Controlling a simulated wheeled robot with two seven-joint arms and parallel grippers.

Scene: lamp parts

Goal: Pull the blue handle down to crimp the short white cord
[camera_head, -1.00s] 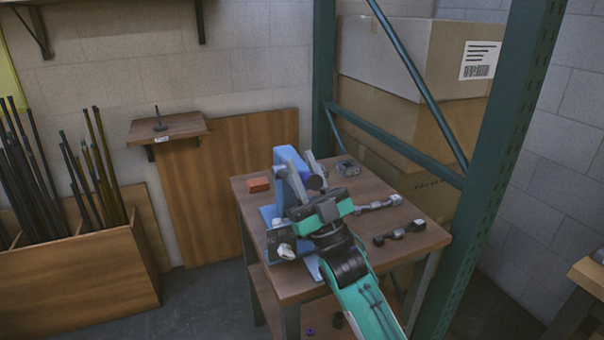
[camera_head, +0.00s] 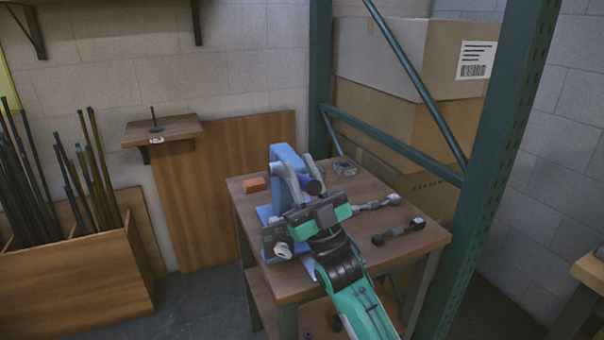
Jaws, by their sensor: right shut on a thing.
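A blue press (camera_head: 286,154) stands upright on the small wooden table. Its short dark-blue handle (camera_head: 313,187) sticks out on its right side. My right gripper (camera_head: 304,178) reaches in from the lower right, with its grey fingers around the handle, shut on it. Its dark body covers much of the lower press. A pale, whitish piece (camera_head: 282,250) shows at the front of the press, low on the left; I cannot tell whether it is the cord. The crimping spot is hidden. My left gripper is out of view.
The wooden table (camera_head: 395,257) also holds an orange-red block (camera_head: 254,184), a small clear dish (camera_head: 345,167) and two dark metal lamp parts, one nearer the front (camera_head: 398,232). A green rack post (camera_head: 490,190) stands close on the right.

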